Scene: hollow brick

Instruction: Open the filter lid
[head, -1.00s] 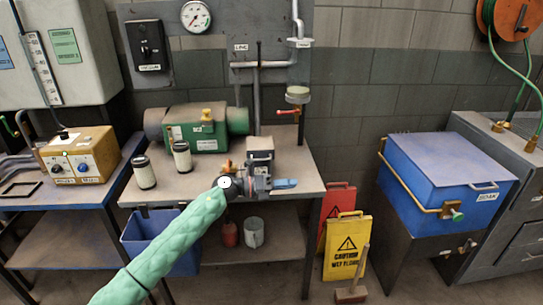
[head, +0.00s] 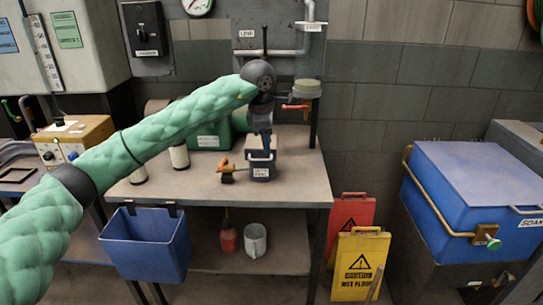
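A green housing (head: 207,138) with a white label stands at the back of the workbench, largely hidden behind my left arm, so its top cannot be seen. A small dark box (head: 262,168) with a white label and an orange-handled fitting (head: 228,170) at its left sits further forward on the bench. I cannot tell from labels which part is the filter lid. My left gripper (head: 262,137) points down just above or behind the small box; its fingertips are not clear, so its opening and any contact cannot be told. My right gripper is not in view.
Two pale filter cartridges (head: 180,156) stand on the bench (head: 300,180), partly covered by my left arm. A blue bin (head: 150,245) hangs at its front. A blue soak tank (head: 465,190) stands right, and yellow and red signs (head: 358,265) between. The bench's right front is clear.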

